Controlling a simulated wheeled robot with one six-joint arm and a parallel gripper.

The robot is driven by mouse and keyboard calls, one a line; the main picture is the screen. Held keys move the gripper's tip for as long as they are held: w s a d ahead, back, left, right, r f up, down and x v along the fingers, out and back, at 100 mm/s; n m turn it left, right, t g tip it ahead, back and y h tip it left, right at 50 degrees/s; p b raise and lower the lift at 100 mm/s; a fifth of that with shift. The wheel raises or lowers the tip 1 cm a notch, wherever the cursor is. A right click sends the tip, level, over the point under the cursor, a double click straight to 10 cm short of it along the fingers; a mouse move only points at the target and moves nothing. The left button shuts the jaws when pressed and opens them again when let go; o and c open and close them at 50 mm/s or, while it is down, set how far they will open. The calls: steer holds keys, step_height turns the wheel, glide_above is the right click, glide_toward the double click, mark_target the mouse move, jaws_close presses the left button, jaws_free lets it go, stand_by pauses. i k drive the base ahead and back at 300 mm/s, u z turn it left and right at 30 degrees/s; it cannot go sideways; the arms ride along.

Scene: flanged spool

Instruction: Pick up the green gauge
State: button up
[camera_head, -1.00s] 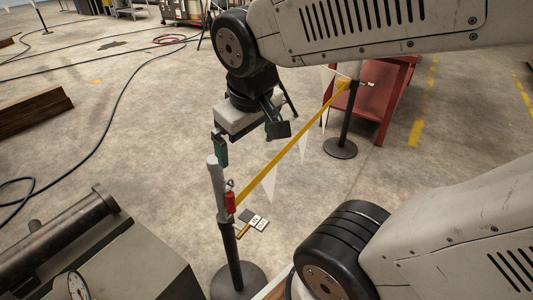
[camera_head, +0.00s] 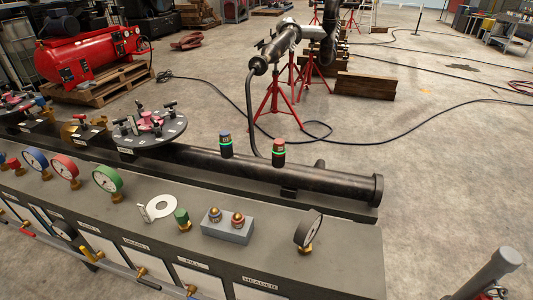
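The green gauge (camera_head: 107,179) stands at the left of the grey bench panel, its round white dial in a green rim facing up and toward me. It sits on a small brass fitting. A red gauge (camera_head: 65,165) and a blue gauge (camera_head: 36,159) stand in a row to its left. A dark-rimmed gauge (camera_head: 308,229) stands far to its right on the same panel.
A black pipe (camera_head: 300,177) runs behind the panel, with a round flange plate (camera_head: 149,127) behind the green gauge. Two dark cylinders with green rings stand on the pipe. A white ring-shaped plate (camera_head: 158,208), a green-capped fitting (camera_head: 182,218) and a grey block (camera_head: 228,226) lie right of the gauge.

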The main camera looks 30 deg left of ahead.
mark_target(105, 178)
steer(key=u, duration=3.05)
steer(key=i, duration=0.9)
steer(key=u, duration=0.8)
steer(key=i, duration=0.65)
steer(key=z, duration=0.6)
steer(key=i, duration=0.7)
steer(key=z, duration=0.9)
steer(key=i, duration=0.25)
steer(key=z, duration=0.25)
